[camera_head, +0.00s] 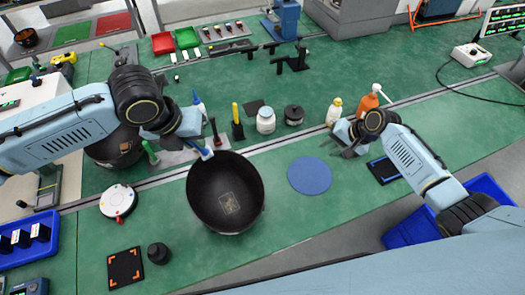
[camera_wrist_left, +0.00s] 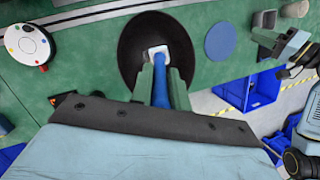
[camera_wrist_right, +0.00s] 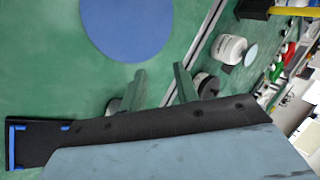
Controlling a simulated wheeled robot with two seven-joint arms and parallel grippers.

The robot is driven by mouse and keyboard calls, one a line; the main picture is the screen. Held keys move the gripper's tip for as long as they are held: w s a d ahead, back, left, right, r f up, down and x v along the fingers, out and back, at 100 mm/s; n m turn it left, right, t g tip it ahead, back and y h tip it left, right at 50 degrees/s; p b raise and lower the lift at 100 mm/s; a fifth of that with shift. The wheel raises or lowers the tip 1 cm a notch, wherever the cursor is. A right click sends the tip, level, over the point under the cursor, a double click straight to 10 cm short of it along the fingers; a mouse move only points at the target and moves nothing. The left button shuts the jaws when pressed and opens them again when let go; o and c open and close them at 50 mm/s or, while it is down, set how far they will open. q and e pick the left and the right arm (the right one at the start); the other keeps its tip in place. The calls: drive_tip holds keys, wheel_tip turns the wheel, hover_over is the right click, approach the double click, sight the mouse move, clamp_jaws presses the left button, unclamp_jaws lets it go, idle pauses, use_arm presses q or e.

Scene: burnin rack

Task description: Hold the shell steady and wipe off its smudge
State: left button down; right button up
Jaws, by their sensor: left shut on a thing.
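The shell (camera_head: 212,205) is a black bowl on the green bench, open side up, in the middle of the head view. A greyish square patch (camera_head: 229,203) shows on its inner floor; I cannot tell if it is the smudge or a marking. My left gripper (camera_head: 203,147) is at the shell's far rim, shut on a blue-handled tool (camera_wrist_left: 160,85) with a white head (camera_wrist_left: 157,53). In the left wrist view the head overlaps the shell's inside; contact is unclear. My right gripper (camera_wrist_right: 160,76) is open and empty, over the bench right of the shell.
A round blue mat (camera_head: 309,175) lies bare right of the shell. Jars (camera_head: 265,121) and bottles (camera_head: 334,111) stand behind it. A white round device (camera_head: 118,202) and a black cylinder (camera_head: 158,253) are at left. Blue bins (camera_head: 412,230) stand beyond the front edge.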

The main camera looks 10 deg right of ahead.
drive_tip(key=a+r+n+g, duration=0.2)
drive_tip(key=a+n, duration=0.1)
drive_tip(key=a, duration=0.4)
drive_tip(key=a+r+n+g, duration=0.1)
drive_tip(key=a+r+n, duration=0.15)
drive_tip(key=a, duration=0.55)
drive_tip(key=n+g+h, duration=0.1)
drive_tip(key=n+h, duration=0.2)
drive_tip(key=n, duration=0.1)
approach(254, 185)
drive_tip(key=f, duration=0.7)
drive_tip(key=shift+w+a, duration=0.15)
drive_tip(key=shift+a, duration=0.2)
clamp_jaws()
drive_tip(key=shift+r, duration=0.1)
